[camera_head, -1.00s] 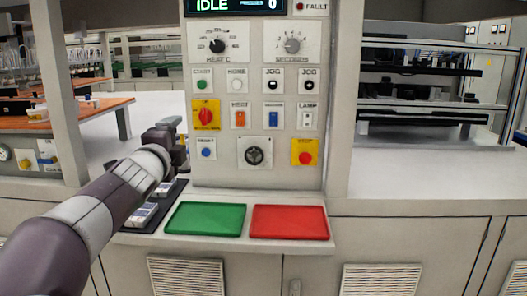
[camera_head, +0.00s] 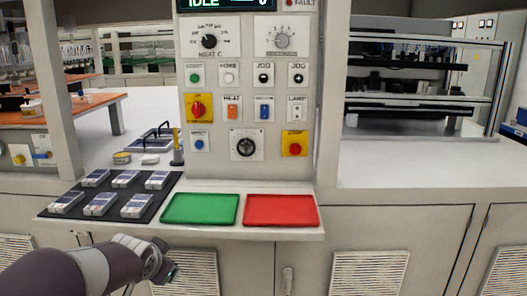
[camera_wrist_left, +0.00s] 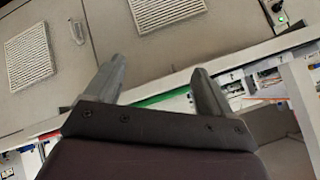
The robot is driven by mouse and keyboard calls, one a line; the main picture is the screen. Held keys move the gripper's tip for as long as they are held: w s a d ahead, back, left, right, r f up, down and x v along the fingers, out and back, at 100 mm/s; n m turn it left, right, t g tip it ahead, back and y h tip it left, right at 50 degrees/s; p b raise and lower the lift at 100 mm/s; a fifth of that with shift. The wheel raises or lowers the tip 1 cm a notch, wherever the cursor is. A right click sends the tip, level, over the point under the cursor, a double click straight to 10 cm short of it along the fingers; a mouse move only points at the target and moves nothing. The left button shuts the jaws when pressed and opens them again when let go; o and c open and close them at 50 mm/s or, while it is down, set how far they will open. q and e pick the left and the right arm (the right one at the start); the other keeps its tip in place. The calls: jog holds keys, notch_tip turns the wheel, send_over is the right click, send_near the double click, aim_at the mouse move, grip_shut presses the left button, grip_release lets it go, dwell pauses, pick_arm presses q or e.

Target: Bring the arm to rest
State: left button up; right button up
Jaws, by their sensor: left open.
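My left arm comes in from the lower left in the head view. Its gripper (camera_head: 160,268) hangs low in front of the cabinet, below the shelf with the trays. In the left wrist view my left gripper (camera_wrist_left: 158,82) has its two fingers spread wide apart with nothing between them. The cabinet front and a strip of the green tray's edge show beyond the fingers. My right gripper is in neither view.
A control panel (camera_head: 246,100) stands above a green tray (camera_head: 200,209) and a red tray (camera_head: 281,210). A dark mat (camera_head: 84,197) with several small labelled boxes lies to the left. Vented cabinet doors (camera_head: 368,274) are below. The right counter (camera_head: 420,163) has clear room.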

pick_arm(q)
jog(key=s+d+f+n+g+h, duration=0.1)
jog(key=s+d+f+n+g, duration=0.2)
jog(key=s+f, duration=0.65)
jog(key=s+d+f+n+g, duration=0.1)
jog(key=s+f+n+g, duration=0.35)
jog(key=s, duration=0.75)
notch_tip(320, 180, up, 20)
jog(key=m+p, duration=0.2)
jog(key=p, duration=2)
jog(key=shift+s+d+r, duration=0.25)
jog(key=shift+s+d, duration=0.05)
jog(key=shift+s, duration=0.1)
jog(key=shift+g, duration=0.25)
